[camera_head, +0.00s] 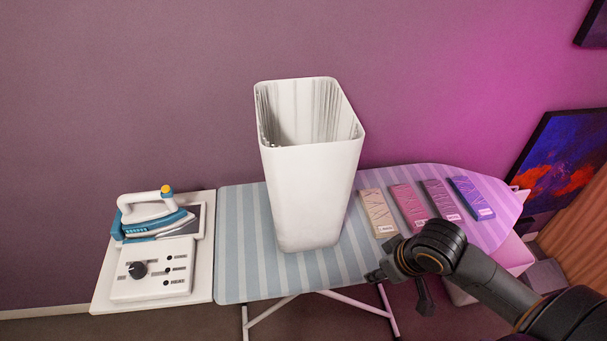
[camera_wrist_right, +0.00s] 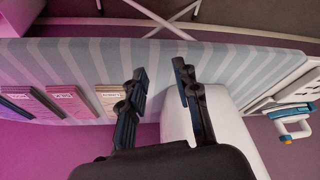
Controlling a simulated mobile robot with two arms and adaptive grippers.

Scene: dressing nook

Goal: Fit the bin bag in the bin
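The bin (camera_head: 312,200) is a tall white open-topped box standing upright on the ironing board; its white side also shows in the right wrist view (camera_wrist_right: 240,135). Pale, thin vertical folds line its inner walls below the rim; they look like the bin bag (camera_head: 328,108), but I cannot tell for sure. No bag shows over the outside of the rim. The bin's floor is hidden. My right gripper (camera_head: 398,289) is low at the board's front edge, right of the bin and apart from it. Its fingers (camera_wrist_right: 160,70) are spread and empty. My left gripper is out of view.
The striped ironing board (camera_head: 245,270) carries several coloured flat packs (camera_head: 410,205) right of the bin. A blue-and-white iron (camera_head: 155,217) rests on a white side stand (camera_head: 110,287) at the left. The purple wall is close behind. A framed picture (camera_head: 565,160) leans at the right.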

